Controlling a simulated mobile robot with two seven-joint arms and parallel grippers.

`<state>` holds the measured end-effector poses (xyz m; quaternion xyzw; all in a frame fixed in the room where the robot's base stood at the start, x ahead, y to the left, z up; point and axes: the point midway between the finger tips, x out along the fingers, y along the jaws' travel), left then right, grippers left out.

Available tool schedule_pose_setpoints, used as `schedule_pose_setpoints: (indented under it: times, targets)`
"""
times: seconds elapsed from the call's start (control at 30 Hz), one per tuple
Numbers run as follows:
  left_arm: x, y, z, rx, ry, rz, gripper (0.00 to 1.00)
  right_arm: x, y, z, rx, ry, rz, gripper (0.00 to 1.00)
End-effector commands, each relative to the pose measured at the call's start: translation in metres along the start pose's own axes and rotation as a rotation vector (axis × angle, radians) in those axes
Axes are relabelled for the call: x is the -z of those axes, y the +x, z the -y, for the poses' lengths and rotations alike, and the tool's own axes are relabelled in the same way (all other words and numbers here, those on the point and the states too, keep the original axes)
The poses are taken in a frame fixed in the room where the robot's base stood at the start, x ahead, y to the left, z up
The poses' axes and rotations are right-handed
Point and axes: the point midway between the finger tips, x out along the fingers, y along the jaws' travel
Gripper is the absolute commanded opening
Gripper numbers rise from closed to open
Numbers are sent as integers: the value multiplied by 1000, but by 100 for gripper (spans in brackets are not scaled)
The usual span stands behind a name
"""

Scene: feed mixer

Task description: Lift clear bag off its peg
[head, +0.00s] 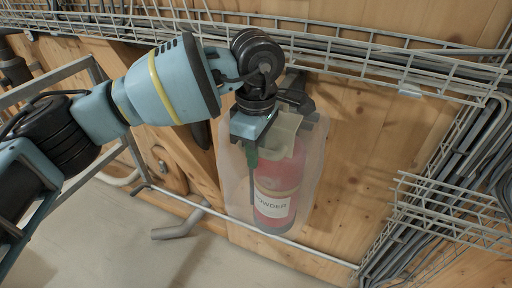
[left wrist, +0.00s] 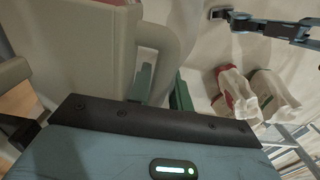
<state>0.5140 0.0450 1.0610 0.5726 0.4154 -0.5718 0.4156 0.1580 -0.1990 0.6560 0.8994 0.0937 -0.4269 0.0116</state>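The clear bag (head: 308,190) hangs against the wooden wall in the head view, see-through. A red cylinder with a white label reading "POWDER" (head: 273,207) shows inside or behind it; I cannot tell which. A beige block with a loop handle (head: 283,134) is at its top, and it is large in the left wrist view (left wrist: 90,50). My left gripper (head: 252,158) is at this top part. Its green fingers (left wrist: 161,88) stand on both sides of the loop's leg, close against it. A dark bracket (head: 300,97) is just above; the peg itself is mostly hidden. My right gripper is not identifiable.
A wire cable tray (head: 370,62) runs along the wall just above the gripper. More wire tray (head: 450,205) is at the right. A pale rail (head: 300,247) runs below the bag. Red-and-white items (left wrist: 235,92) show beyond the fingers in the left wrist view.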

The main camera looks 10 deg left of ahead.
Motion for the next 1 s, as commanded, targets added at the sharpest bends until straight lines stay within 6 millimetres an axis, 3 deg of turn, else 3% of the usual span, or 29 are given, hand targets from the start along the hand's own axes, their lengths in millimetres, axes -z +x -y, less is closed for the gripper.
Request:
schedule_pose_setpoints:
  times: [0.03, 0.13, 1.0]
  targets:
    - [0, 0, 0, 0, 0, 0, 13, 0, 0, 0, 0, 0, 0, 36]
    - [0, 0, 0, 0, 0, 0, 0, 0, 0, 0, 0, 0, 0, 36]
    - [0, -15, 0, -1, 0, 0, 0, 8, -5, 0, -1, -1, -12, 36]
